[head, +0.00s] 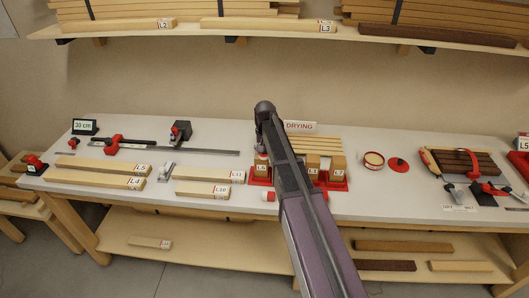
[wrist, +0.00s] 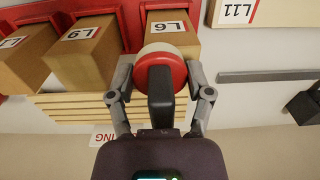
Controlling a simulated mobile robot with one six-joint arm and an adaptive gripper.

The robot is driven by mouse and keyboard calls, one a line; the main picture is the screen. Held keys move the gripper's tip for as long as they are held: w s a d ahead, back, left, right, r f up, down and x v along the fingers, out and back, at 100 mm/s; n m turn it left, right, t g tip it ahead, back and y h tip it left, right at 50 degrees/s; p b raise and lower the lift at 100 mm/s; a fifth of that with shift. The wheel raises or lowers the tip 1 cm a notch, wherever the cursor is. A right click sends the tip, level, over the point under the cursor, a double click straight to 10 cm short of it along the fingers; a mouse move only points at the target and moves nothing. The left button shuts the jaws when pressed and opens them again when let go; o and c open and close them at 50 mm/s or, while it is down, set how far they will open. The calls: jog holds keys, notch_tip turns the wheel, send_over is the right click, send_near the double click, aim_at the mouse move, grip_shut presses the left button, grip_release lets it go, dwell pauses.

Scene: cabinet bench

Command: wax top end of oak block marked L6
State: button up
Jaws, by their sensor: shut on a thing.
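The oak block marked L6 (wrist: 172,32) stands upright in a red holder and is the rightmost block in the wrist view. In the head view the L6 block (head: 261,168) is at the left of the holders, partly behind my arm. My gripper (wrist: 160,72) is shut on a round red applicator (wrist: 161,62) with a pale pad and a dark handle. The pad overlaps the top end of L6 in the wrist view. I cannot tell whether it touches. In the head view my arm hides the applicator. An open wax tin (head: 373,160) sits right of the holders.
Blocks L9 (wrist: 82,50) and another (wrist: 25,55) stand beside L6. A drying rack of slats (head: 318,144) lies behind, with a DRYING sign (head: 300,127). Boards L11 (head: 210,174) and L10 (head: 208,188) lie left. A red disc (head: 397,164) and clamped dark boards (head: 465,162) are right.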

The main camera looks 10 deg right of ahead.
jog(key=shift+w+a+f, duration=0.1)
jog(key=shift+w+a, duration=0.1)
jog(key=shift+a, duration=0.4)
jog(key=shift+w+a, duration=0.2)
jog(key=shift+a, duration=0.4)
jog(key=shift+d, duration=0.1)
jog(key=shift+w+d, duration=0.45)
jog(key=shift+d, duration=0.35)
jog(key=shift+w+d, duration=0.4)
jog(key=shift+d, duration=0.35)
jog(key=shift+a, duration=0.1)
jog(key=shift+s+a, duration=0.45)
jog(key=shift+a, duration=0.3)
jog(key=shift+r+p, duration=2.9)
jog(key=shift+r, duration=0.05)
